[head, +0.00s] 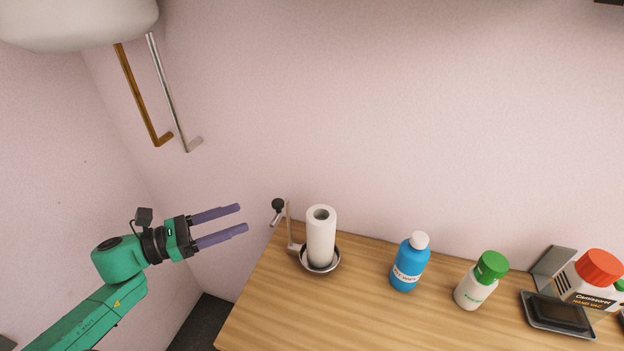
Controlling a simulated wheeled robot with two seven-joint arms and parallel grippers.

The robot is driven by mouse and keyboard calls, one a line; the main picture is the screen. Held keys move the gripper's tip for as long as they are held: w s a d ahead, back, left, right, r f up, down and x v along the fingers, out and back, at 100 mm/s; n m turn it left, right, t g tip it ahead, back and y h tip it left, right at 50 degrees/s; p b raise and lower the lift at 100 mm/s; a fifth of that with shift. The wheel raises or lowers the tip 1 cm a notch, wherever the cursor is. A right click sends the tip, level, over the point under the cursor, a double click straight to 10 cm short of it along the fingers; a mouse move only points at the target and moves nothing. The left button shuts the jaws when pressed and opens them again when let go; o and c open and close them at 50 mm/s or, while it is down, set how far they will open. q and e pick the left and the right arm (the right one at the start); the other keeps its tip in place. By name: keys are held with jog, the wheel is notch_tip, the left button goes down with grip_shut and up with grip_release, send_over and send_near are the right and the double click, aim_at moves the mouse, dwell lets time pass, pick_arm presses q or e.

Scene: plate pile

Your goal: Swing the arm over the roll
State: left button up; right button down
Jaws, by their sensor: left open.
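The white paper roll (321,240) stands upright on a round metal holder base (320,268) near the left end of the wooden table. The holder's swing arm (278,209) is a thin metal piece with a dark knob, beside a thin post at the left of the roll. It points away to the left and is not over the roll's top. My left gripper (243,220) is open and empty, with its two purple fingers pointing right, left of the knob and apart from it in the picture. My right gripper is not in view.
On the wooden table (340,320) stand a blue bottle (408,268), a white bottle with a green cap (474,290) and a red-capped container (590,280) by a dark tray (557,312). Two bars (165,85) hang at upper left. The wall is behind.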

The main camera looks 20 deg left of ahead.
aim_at(276, 205)
pick_arm(q)
jog(key=w+d, duration=0.1)
jog(key=w+d+p, duration=0.1)
jog(key=w+d+r, duration=0.1)
jog(key=d, duration=0.1)
jog(key=shift+d+r, duration=0.1)
jog(key=p+x, duration=0.1)
jog(key=x, duration=0.7)
jog(key=shift+w+f+p, duration=0.25)
jog(key=shift+f+p, duration=0.1)
jog(key=shift+p, duration=0.05)
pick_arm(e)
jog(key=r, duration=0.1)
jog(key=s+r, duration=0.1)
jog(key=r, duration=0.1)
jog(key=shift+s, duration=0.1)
pick_arm(q)
jog(key=shift+c, duration=0.2)
jog(key=shift+w, duration=0.1)
grip_shut()
